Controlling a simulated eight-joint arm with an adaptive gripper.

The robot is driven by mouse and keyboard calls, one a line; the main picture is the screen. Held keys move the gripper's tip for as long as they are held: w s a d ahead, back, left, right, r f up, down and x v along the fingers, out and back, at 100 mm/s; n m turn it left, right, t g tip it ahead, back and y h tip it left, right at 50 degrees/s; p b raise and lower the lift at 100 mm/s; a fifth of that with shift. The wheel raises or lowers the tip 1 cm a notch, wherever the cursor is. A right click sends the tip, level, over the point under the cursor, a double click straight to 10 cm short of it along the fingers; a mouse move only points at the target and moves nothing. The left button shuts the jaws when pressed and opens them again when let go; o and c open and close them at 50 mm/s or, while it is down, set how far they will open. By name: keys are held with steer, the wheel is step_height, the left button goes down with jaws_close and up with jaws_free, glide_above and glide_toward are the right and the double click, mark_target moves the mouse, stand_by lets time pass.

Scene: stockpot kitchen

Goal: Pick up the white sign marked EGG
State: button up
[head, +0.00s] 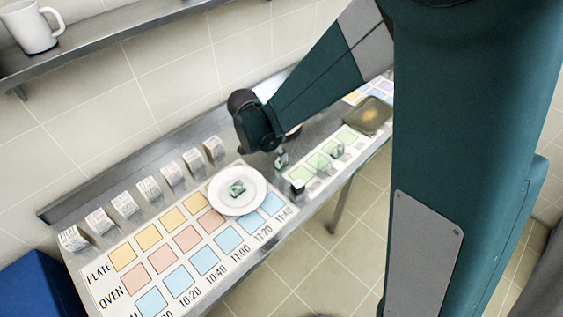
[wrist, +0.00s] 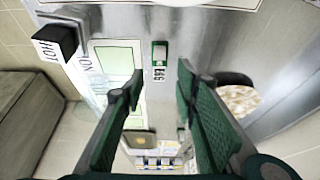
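In the wrist view, a small block with a green top (wrist: 160,50) and white lettered face stands on the steel counter. Its small letters look like EGG, but they are hard to read. My gripper (wrist: 160,84) is open, its two green fingers spread wide with nothing between them. The block is beyond the fingertips, roughly in line with the gap. In the head view my gripper is mostly hidden behind my wrist, and I cannot make out the sign surely there.
A black block (head: 298,187) marked HOT (wrist: 55,42) stands left of the sign in the wrist view. A dark bowl (wrist: 235,80) with speckled contents is right of my fingers. A white plate (head: 222,205), white labelled signs (head: 125,205) and a brown tray (head: 368,115) share the counter.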

steer(key=shift+w+d+f, duration=0.1)
steer(key=shift+d+f, duration=0.05)
steer(key=shift+f, duration=0.35)
steer(key=shift+f, duration=0.1)
steer(key=shift+b+x, duration=0.3)
steer(key=shift+x, duration=2.2)
steer(key=shift+w+d, duration=0.1)
steer(key=shift+c, duration=0.5)
steer(key=c, duration=0.8)
